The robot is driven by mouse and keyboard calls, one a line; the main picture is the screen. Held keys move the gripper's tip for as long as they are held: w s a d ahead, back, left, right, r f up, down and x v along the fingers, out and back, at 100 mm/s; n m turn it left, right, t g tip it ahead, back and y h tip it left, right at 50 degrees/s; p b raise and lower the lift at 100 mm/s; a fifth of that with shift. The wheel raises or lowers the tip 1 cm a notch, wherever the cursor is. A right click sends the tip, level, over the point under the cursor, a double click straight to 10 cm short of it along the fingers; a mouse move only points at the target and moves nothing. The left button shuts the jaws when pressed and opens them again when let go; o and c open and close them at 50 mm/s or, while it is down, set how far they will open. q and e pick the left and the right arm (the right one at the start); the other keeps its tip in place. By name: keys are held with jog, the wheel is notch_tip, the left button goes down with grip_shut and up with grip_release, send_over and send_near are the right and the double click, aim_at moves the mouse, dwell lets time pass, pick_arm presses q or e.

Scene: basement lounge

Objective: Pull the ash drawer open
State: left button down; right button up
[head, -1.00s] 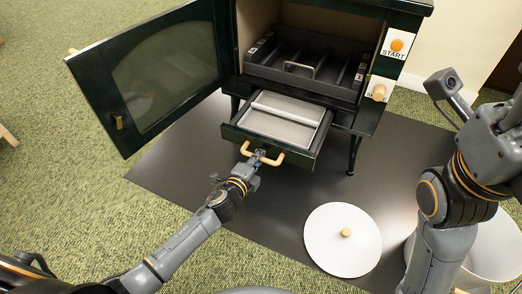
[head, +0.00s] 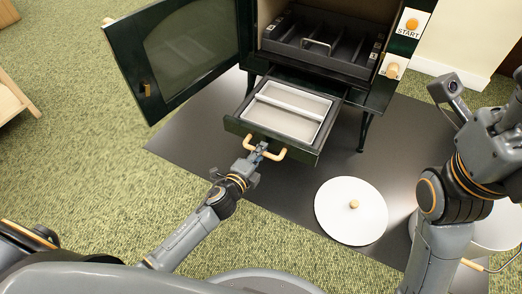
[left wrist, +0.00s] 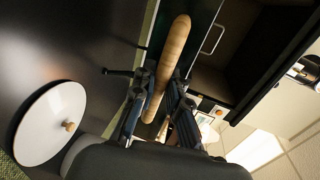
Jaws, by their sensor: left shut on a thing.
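The ash drawer (head: 232,124) sticks out from under the dark green stove, partly pulled out, with a pale grey pan (head: 288,122) inside it. The drawer's tan bar handle (head: 277,155) is on its front. My left gripper (head: 262,149) is shut on this handle; in the left wrist view the handle (left wrist: 172,55) runs up between the fingers (left wrist: 152,92). My right arm is at the right edge of the head view, and its fingers cannot be made out.
The stove's glass door (head: 190,55) hangs open to the left above the drawer. A slotted dark tray (head: 345,70) sits in the firebox. A white round lid (head: 340,225) lies on the dark floor mat (head: 190,140) at front right.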

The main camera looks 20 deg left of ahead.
pick_arm(q)
jog(key=shift+s+f, duration=0.15)
jog(key=c, duration=1.6)
grip_release()
jog(key=shift+o, duration=1.3)
jog(key=shift+s+a, duration=0.1)
jog(key=shift+s, duration=0.1)
jog(key=v, duration=1.1)
jog(key=shift+s+r, duration=0.25)
jog(key=shift+s, duration=0.1)
